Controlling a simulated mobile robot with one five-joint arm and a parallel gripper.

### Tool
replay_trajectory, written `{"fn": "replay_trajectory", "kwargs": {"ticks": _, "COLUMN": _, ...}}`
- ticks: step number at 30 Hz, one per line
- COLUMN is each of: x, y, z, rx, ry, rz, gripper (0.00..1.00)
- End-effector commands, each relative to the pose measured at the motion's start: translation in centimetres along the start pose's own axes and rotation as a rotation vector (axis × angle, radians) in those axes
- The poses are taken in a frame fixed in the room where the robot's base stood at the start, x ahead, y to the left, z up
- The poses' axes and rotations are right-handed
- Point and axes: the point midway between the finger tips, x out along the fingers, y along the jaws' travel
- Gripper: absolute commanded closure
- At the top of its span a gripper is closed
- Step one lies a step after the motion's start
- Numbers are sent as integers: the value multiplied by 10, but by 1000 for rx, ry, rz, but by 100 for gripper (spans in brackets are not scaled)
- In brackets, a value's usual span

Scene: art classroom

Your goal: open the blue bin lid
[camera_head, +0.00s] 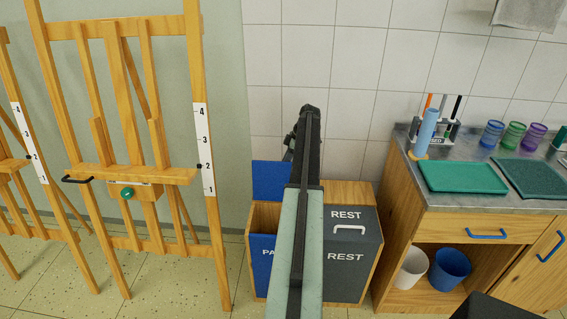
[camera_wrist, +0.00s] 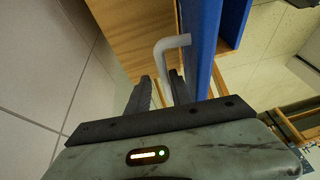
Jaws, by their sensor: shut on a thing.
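The blue bin lid (camera_head: 270,180) stands raised at the back of the left half of a wooden bin cabinet (camera_head: 350,192). Below it, the left compartment is uncovered, above a blue front panel (camera_head: 262,262) whose lettering is partly hidden by my arm. In the wrist view the blue lid (camera_wrist: 199,45) is seen nearly edge-on, with a pale bent handle (camera_wrist: 170,44) on its face. My gripper (camera_wrist: 158,88) is shut on this handle, which passes down between the two fingers. In the head view my arm hides the handle and the fingertips.
The dark grey REST lid (camera_head: 345,228) beside it is closed. A wooden easel (camera_head: 125,90) stands to the left. A sink counter (camera_head: 430,195) with trays and cups stands close on the right. The tiled wall (camera_head: 330,60) is directly behind the bins.

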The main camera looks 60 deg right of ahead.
Motion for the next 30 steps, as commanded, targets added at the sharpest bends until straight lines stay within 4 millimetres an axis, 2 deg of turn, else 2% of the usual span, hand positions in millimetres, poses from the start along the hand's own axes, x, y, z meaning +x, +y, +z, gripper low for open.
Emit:
{"fn": "replay_trajectory", "kwargs": {"ticks": 1, "x": 0, "y": 11, "z": 2, "rx": -1, "ry": -4, "rz": 30, "gripper": 100}}
{"fn": "replay_trajectory", "kwargs": {"ticks": 3, "x": 0, "y": 11, "z": 2, "rx": -2, "ry": -5, "rz": 29, "gripper": 100}}
{"fn": "replay_trajectory", "kwargs": {"ticks": 4, "x": 0, "y": 11, "z": 1, "rx": -2, "ry": -5, "rz": 30, "gripper": 67}}
{"fn": "replay_trajectory", "kwargs": {"ticks": 19, "x": -4, "y": 8, "z": -3, "rx": -3, "ry": -2, "rz": 28, "gripper": 67}}
{"fn": "replay_trajectory", "kwargs": {"ticks": 23, "x": -20, "y": 8, "z": -4, "rx": -3, "ry": -3, "rz": 28, "gripper": 67}}
{"fn": "replay_trajectory", "kwargs": {"ticks": 30, "x": -68, "y": 6, "z": -4, "rx": -1, "ry": -5, "rz": 28, "gripper": 67}}
